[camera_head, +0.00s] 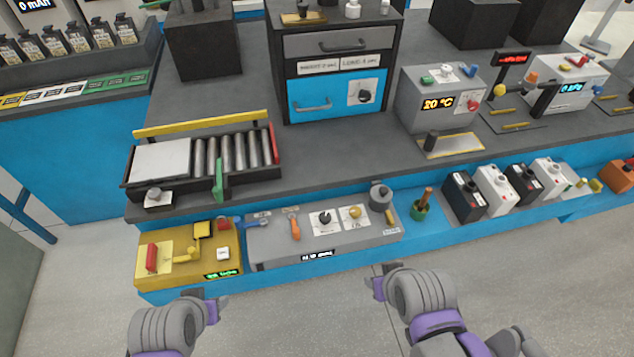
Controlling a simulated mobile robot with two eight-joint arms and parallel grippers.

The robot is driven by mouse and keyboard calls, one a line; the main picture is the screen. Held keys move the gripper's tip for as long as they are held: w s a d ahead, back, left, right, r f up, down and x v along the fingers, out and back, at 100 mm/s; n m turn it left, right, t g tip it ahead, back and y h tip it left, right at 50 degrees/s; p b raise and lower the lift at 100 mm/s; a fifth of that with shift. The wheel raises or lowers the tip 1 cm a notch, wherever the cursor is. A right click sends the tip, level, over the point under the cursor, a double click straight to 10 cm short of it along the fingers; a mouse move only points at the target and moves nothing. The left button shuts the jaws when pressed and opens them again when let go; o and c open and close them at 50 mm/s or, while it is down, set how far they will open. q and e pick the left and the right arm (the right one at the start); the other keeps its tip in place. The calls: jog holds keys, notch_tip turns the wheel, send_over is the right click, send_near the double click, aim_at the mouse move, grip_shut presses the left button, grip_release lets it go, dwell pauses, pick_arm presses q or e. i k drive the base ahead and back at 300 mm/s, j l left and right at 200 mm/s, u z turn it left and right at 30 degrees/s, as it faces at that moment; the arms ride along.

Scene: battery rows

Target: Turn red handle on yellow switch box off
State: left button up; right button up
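The yellow switch box (215,262) sits at the front left of the blue lower ledge. Its red handle (152,258) stands roughly upright on a pale plate at the box's left side. A green lit display shows on the box's front edge, too small to read surely. My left gripper (216,303) is in front of and below the box, apart from it. My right gripper (376,287) is in front of the grey panel, further right, touching nothing I can see. I cannot tell whether either gripper's fingers are open.
A grey panel (275,250) with knobs and an orange-handled tool stands just right of the box. A roller conveyor (240,152) is on the bench above. Several black and white batteries (495,190) line the ledge at right. The floor (300,310) in front is clear.

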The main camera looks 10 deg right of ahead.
aim_at(151, 260)
jog(key=u, duration=1.4)
jog(key=i+u, duration=0.2)
jog(key=u, duration=0.3)
jog(key=i+u, duration=0.2)
jog(key=u, duration=0.3)
